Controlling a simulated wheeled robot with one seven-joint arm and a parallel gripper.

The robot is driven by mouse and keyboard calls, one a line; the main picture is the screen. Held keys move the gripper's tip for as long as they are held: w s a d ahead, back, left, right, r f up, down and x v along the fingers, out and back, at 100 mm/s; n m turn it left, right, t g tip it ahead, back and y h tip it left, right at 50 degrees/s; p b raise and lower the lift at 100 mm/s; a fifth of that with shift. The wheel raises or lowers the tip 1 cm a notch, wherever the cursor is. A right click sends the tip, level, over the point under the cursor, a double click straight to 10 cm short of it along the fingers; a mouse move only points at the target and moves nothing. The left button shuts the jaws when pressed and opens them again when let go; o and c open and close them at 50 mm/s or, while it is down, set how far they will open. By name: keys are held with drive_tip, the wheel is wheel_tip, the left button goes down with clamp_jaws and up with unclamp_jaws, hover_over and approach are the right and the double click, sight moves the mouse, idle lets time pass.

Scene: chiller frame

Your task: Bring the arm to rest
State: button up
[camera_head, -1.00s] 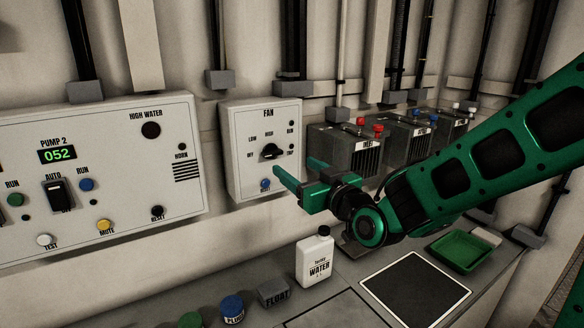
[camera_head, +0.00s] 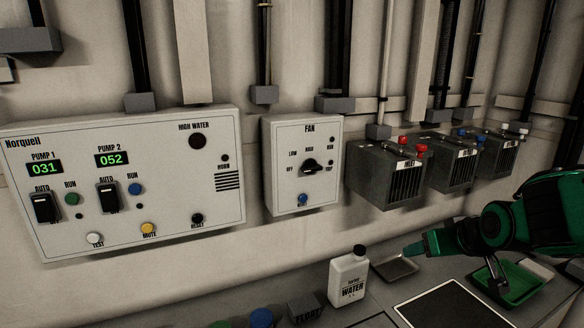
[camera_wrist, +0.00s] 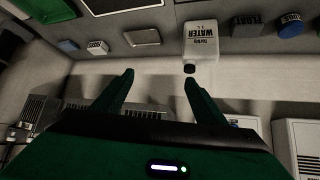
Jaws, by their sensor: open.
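My gripper (camera_wrist: 158,80) is open in the wrist view, with its two green fingers spread and nothing between them. In the head view my green arm (camera_head: 545,215) is at the right, and the gripper is over the bench, right of the white water bottle (camera_head: 348,277). One finger points left toward the bottle, apart from it. The bottle stands upright with its black cap on; it also shows upside down in the wrist view (camera_wrist: 201,42), beyond the right finger. The arm partly covers the green tray (camera_head: 521,279).
A small grey tray (camera_head: 396,266) lies right of the bottle. The fan box (camera_head: 300,185), the pump panel (camera_head: 120,215) and grey units with red and blue knobs (camera_head: 390,180) are on the wall. A float block (camera_head: 305,311) and a blue cap (camera_head: 261,318) are at the front edge.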

drive_tip(key=s+d+f+m+g, duration=0.1)
drive_tip(key=s+d+g, duration=0.1)
drive_tip(key=s+d, duration=0.2)
drive_tip(key=s+d+f+m+g+h, duration=0.1)
drive_tip(key=s+d+m+g, duration=0.1)
drive_tip(key=s, duration=0.6)
drive_tip(key=shift+s+d+f+g, duration=0.15)
drive_tip(key=shift+d+f+g, duration=0.2)
drive_tip(key=shift+d, duration=0.55)
drive_tip(key=s+m+g, duration=0.1)
drive_tip(key=s, duration=0.3)
drive_tip(key=s+m+g, duration=0.1)
drive_tip(key=s+g, duration=0.1)
drive_tip(key=s, duration=0.3)
drive_tip(key=s+d+m+g+y, duration=0.1)
drive_tip(key=s+m, duration=0.1)
drive_tip(key=s, duration=0.3)
drive_tip(key=shift+d+r+g, duration=0.1)
drive_tip(key=shift+g, duration=0.15)
drive_tip(key=shift+c, duration=0.3)
